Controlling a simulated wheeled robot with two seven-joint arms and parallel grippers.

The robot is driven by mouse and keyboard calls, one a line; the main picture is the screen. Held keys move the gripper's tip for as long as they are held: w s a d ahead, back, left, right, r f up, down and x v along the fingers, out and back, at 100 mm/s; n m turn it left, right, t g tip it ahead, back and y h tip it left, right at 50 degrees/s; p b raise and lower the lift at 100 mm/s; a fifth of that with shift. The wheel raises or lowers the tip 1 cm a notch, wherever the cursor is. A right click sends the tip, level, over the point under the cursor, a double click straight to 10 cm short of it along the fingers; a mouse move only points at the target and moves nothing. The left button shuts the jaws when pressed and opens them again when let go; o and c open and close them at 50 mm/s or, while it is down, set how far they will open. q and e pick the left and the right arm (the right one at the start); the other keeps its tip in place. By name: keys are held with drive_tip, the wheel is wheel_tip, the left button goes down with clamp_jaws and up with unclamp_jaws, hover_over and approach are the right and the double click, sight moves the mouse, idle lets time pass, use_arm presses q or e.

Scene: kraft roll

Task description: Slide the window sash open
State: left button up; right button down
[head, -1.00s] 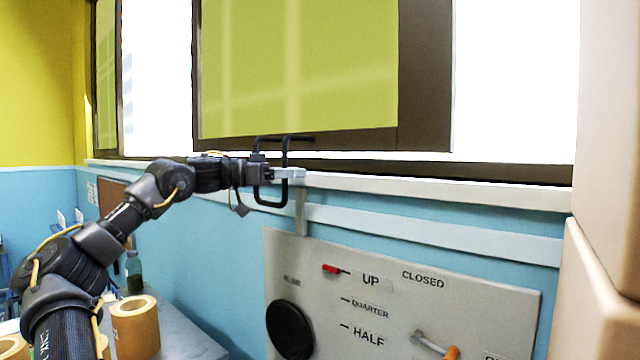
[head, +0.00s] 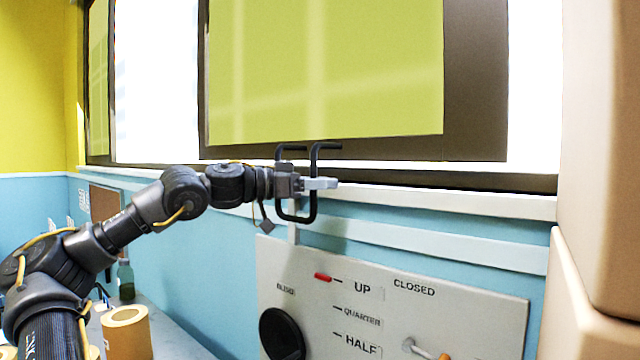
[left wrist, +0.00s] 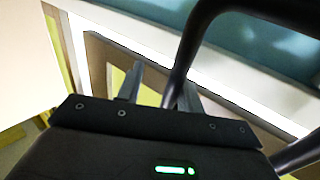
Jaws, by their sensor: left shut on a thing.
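The window sash (head: 476,90) is a yellow-green pane in a dark brown frame, in the upper middle of the head view. Bright gaps show to its left and right. A black bar handle (head: 313,206) sits at its lower edge; how it joins the frame is hard to see. My left gripper (head: 318,184) is shut on the handle. In the left wrist view, the thick black handle (left wrist: 187,50) passes between the two grey fingers. My right gripper is not in view.
A grey control board (head: 440,310) with labels, a red pointer, a black knob and a lever is below the sill. Tan boxes (head: 600,150) stand at the right edge. A kraft roll (head: 126,332) and a green bottle (head: 125,280) are at lower left.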

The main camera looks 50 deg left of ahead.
use_arm(q)
drive_tip(key=shift+d, duration=0.1)
drive_tip(key=b+v, duration=0.7)
drive_tip(key=v, duration=0.5)
drive_tip(key=shift+s+b, duration=0.3)
drive_tip(key=shift+b, duration=0.05)
idle(0.4)
drive_tip(key=shift+r, duration=0.1)
